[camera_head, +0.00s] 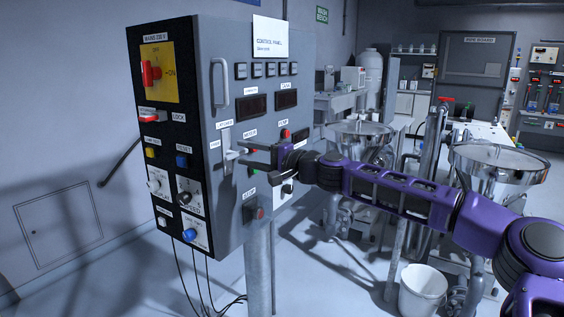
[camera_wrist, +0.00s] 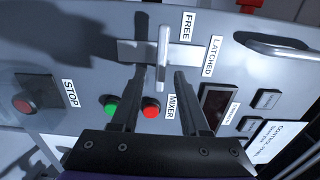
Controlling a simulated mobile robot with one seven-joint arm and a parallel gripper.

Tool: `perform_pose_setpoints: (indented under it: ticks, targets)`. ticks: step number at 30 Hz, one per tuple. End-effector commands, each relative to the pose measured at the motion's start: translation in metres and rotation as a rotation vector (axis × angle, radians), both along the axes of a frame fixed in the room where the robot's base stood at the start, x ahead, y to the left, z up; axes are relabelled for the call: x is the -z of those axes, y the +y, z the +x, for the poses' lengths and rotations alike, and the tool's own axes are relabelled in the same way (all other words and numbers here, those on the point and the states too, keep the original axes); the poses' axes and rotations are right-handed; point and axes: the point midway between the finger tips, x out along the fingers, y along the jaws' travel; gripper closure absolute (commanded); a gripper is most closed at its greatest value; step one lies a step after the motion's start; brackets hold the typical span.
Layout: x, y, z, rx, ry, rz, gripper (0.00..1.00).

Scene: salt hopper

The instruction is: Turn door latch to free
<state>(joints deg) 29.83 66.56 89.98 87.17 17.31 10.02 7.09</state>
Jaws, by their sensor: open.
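The door latch (camera_head: 227,152) is on the front of the grey control panel, a pale plate with a lever. In the wrist view the latch lever (camera_wrist: 163,55) lies across its plate (camera_wrist: 130,50). The FREE label (camera_wrist: 187,27) is beyond the plate, and the LATCHED label (camera_wrist: 214,56) is to its right. My gripper (camera_head: 245,157) is open in front of the latch. In the wrist view its fingers (camera_wrist: 160,78) stand either side of the lever's near end. I cannot tell whether they touch it.
A green button (camera_wrist: 110,105) and a red button (camera_wrist: 151,108) are close to the fingers. A STOP button (camera_wrist: 23,103) is at the left. The panel's door handle (camera_head: 220,82) is above the latch. Metal hoppers (camera_head: 362,135) stand behind my arm.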

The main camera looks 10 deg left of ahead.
Motion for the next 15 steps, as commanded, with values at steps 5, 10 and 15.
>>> perform_pose_setpoints:
  ticks: [5,10,15]
  targets:
    - [0.001,-0.037,-0.014,0.004,-0.001,-0.001,0.55]
    - [0.001,-0.071,-0.028,0.003,0.0,-0.001,0.55]
    - [0.0,-0.105,-0.042,0.003,0.001,-0.001,0.55]
